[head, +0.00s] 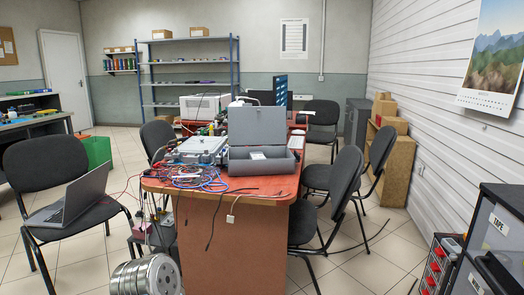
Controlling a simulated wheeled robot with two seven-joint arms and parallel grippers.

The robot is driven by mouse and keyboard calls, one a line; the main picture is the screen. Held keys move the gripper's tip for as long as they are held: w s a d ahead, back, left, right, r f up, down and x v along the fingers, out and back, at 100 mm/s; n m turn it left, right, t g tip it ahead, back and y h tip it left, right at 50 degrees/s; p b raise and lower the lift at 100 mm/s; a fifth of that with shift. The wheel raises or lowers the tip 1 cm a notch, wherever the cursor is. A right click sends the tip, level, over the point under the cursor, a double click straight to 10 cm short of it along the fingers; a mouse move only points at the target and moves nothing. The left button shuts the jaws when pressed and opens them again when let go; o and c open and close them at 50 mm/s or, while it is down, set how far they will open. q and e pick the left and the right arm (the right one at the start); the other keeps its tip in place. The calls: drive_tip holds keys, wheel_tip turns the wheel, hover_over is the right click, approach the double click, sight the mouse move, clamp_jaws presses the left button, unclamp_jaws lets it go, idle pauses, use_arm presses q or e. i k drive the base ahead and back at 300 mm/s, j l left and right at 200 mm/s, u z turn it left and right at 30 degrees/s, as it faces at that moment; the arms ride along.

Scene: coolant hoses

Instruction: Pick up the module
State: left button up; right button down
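No thing in the head view can be told for certain as the module. A grey open case (257,125) stands on the red-brown table (235,230) with its lid up. A small white piece (257,156) shows inside it. A flat grey device (200,146) sits on the table left of the case. Neither of my grippers is in the head view.
Tangled red and blue cables (195,178) lie at the table's near left; some hang over the edge. Black chairs (333,200) flank the table. A laptop (68,200) rests on the left chair. Floor right of the table is partly clear.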

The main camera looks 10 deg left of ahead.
sight(253, 156)
drive_tip(key=i+j, duration=0.15)
drive_tip(key=i, duration=0.4)
drive_tip(key=i+j+u, duration=0.1)
drive_tip(key=i, duration=0.45)
drive_tip(key=j, duration=0.1)
